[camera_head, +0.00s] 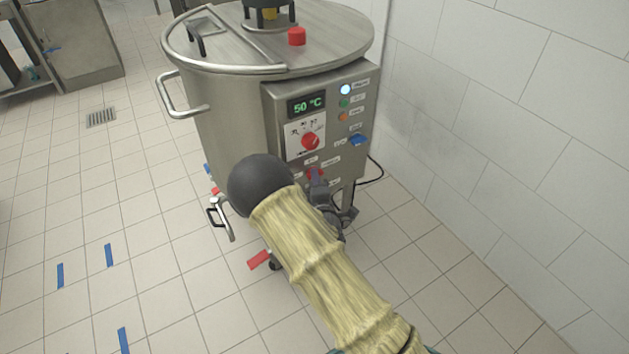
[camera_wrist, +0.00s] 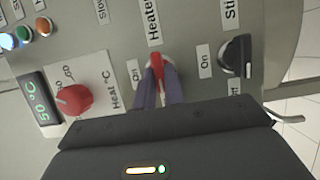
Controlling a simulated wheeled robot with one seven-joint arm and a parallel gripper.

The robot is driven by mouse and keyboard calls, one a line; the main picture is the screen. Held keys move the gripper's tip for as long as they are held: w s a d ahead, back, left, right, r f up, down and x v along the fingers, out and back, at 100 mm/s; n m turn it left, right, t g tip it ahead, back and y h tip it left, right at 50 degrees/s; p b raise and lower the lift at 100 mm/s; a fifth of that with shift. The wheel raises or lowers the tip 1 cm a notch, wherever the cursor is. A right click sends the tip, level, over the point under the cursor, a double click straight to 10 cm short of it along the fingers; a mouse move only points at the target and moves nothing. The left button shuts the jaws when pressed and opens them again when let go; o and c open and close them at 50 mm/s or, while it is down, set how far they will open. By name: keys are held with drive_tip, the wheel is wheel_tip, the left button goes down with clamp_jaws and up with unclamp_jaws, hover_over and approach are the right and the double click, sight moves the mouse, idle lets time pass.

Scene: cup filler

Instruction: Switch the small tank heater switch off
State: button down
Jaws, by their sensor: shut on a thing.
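The small tank (camera_head: 240,120) is a steel vessel with a control box on its front. The red heater switch (camera_head: 314,172) is low on that panel; it also shows in the wrist view (camera_wrist: 157,62) under a "Heater" label, with an "On" label to its left. My gripper (camera_head: 317,181) is at the panel, its dark fingers (camera_wrist: 159,82) closed on either side of the red switch. The lower part of the switch is hidden between the fingers. My arm covers the panel's lower left in the head view.
Close by are a black "Stir" switch (camera_wrist: 236,55), a red temperature dial (camera_head: 311,141), a display (camera_head: 306,105) reading 50 °C and a blue part (camera_head: 358,140). A tap (camera_head: 219,216) sticks out at the left. A tiled wall (camera_head: 480,130) stands at the right.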

drive_tip(key=shift+s+a+f, duration=0.1)
drive_tip(key=shift+f, duration=0.05)
drive_tip(key=c, duration=1.5)
unclamp_jaws()
drive_tip(key=shift+s+d+p, duration=0.6)
drive_tip(key=shift+s+p, duration=0.15)
drive_tip(key=shift+s, duration=2.1)
drive_tip(key=shift+s+d+p, duration=0.6)
drive_tip(key=shift+s+p, duration=0.1)
drive_tip(key=shift+s, duration=2.15)
drive_tip(key=shift+s+d+p, duration=0.6)
drive_tip(key=shift+s+p, duration=0.15)
drive_tip(key=shift+s, duration=2.1)
